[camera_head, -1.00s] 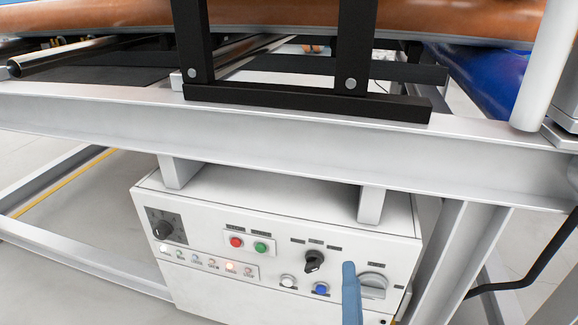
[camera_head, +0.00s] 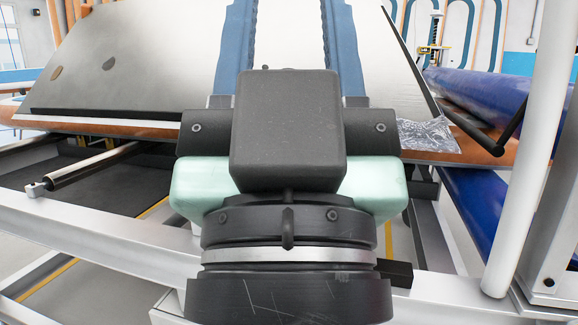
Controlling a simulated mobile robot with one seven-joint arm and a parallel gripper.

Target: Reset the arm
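My gripper (camera_head: 288,45) fills the middle of the head view, seen from behind. Its black and pale green body stands upright in the picture, and two blue fingers run up to the top edge. The fingers are wide apart with nothing seen between them; their tips are cut off by the frame. Behind them is a large tilted grey panel (camera_head: 150,60). The white control box is almost wholly hidden behind my arm; only a corner of it (camera_head: 163,303) shows low in the view.
A grey metal frame beam (camera_head: 90,225) crosses below the panel. A white post (camera_head: 535,160) stands at right, near blue rolls (camera_head: 480,95). Crumpled clear plastic (camera_head: 428,135) lies on the orange board edge (camera_head: 440,158) right of my gripper.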

